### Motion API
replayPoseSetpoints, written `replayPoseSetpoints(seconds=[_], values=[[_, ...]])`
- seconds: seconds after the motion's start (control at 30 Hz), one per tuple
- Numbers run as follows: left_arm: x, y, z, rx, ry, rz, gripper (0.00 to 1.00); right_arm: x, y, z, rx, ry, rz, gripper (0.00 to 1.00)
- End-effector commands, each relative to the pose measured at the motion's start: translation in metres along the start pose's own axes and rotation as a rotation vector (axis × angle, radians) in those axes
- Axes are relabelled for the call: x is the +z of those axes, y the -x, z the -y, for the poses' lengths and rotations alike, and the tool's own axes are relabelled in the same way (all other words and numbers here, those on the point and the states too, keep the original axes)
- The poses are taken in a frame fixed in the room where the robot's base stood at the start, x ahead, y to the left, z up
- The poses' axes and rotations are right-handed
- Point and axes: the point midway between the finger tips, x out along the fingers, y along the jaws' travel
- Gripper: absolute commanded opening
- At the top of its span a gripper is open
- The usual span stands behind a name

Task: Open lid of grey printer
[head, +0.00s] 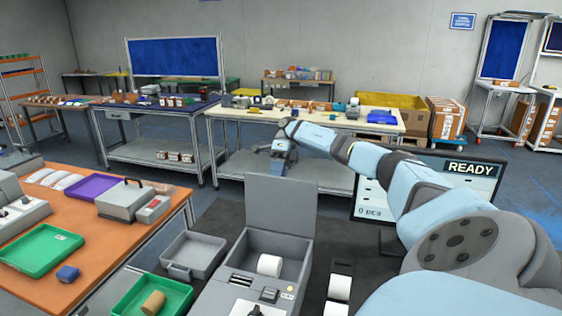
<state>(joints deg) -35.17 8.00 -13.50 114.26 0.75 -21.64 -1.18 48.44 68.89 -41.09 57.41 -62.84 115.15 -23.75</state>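The grey printer (215,295) stands at the lower middle of the head view. Its lid (281,203) stands upright at the back edge, so the lid is open. A white paper roll (269,265) shows inside the printer. My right arm reaches in from the right, and my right gripper (279,165) points down above and behind the lid's top edge in the picture. Its fingers are small and partly hidden, so I cannot tell whether they are open or shut. I cannot tell whether it touches the lid. My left gripper is not in view.
A screen (470,185) reading READY stands to the right, partly behind my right arm. A grey tray (190,257) and a green tray (128,305) with a brown roll (153,302) lie left of the printer. An orange-topped table (85,265) holds more trays and devices.

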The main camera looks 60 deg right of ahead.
Motion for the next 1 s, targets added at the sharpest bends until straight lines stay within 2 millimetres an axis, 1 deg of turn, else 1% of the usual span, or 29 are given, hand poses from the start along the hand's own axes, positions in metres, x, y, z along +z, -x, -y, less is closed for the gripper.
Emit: replayPoseSetpoints(seconds=[0.03,0.3,0.5,0.73,1.0], values=[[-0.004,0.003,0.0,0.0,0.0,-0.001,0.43,0.0,0.009,-0.003,-0.002,0.0,0.004,0.38],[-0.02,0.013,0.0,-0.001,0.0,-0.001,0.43,0.0,0.037,-0.004,-0.003,-0.001,0.004,0.38],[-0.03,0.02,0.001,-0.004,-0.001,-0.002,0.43,0.001,0.05,-0.003,0.0,-0.001,0.001,0.38],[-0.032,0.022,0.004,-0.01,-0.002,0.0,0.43,0.0,0.057,-0.001,-0.001,0.0,0.001,0.38],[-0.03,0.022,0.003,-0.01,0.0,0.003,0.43,0.0,0.057,-0.001,-0.001,0.0,0.001,0.38]])
